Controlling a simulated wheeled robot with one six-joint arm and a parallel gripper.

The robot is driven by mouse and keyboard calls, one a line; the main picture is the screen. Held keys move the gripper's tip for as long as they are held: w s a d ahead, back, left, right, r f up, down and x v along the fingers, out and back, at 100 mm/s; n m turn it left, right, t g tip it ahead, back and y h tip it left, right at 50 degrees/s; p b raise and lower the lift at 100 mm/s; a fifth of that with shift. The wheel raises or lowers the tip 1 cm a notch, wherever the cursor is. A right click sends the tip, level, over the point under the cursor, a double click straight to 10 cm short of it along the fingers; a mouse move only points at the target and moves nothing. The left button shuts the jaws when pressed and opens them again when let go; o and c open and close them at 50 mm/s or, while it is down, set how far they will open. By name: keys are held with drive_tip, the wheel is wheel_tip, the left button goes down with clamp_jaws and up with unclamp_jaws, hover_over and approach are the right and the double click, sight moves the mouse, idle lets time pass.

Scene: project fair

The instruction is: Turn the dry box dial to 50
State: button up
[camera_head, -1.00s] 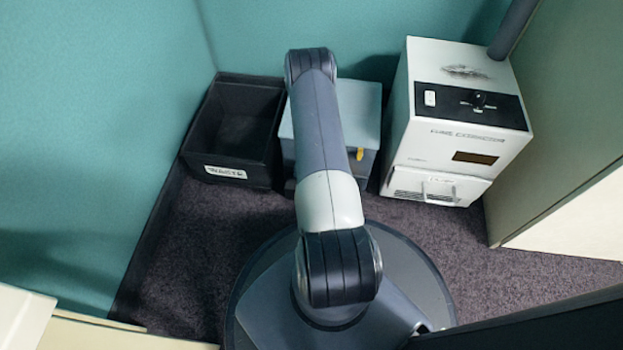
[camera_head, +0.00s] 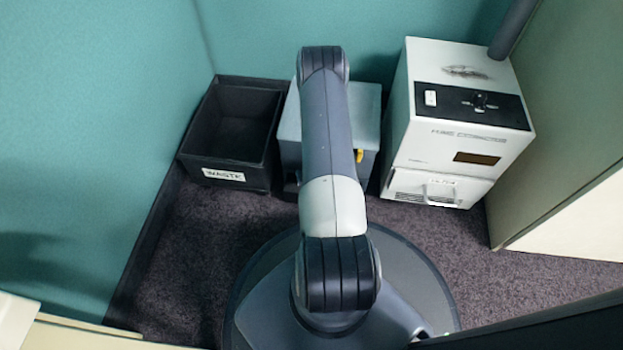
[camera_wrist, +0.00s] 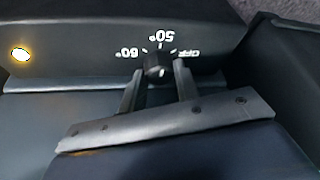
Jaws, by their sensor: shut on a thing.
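In the wrist view, the dial (camera_wrist: 157,62) is a small black knob on a dark panel, with white marks reading 60°, 50° and OFF upside down around it. My gripper (camera_wrist: 159,74) is shut on the dial, one finger on each side. A small white mark shows on the knob's near side; I cannot tell exactly where its pointer sits. A lit yellow lamp (camera_wrist: 20,54) is left on the panel. In the head view, the grey dry box (camera_head: 368,105) stands mostly behind my arm, which hides the dial and gripper there.
A black waste bin (camera_head: 225,165) stands left of the dry box. A white fume extractor (camera_head: 440,150) with a black top panel stands to its right. Teal walls close off the back and left, and a pale panel (camera_head: 575,190) stands on the right. Some dark carpet (camera_head: 190,250) is clear.

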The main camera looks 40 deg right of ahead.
drive_tip(key=o, duration=1)
drive_tip(key=shift+c, duration=0.2)
drive_tip(key=p+v, duration=0.4)
drive_tip(key=v, duration=0.6)
drive_tip(key=shift+r+p, duration=0.35)
drive_tip(key=shift+r, duration=0.05)
drive_tip(key=shift+s+f, duration=0.1)
drive_tip(key=b+x, duration=0.4)
drive_tip(key=x, duration=0.6)
drive_tip(key=shift+f+b, duration=0.35)
drive_tip(key=shift+b, duration=0.05)
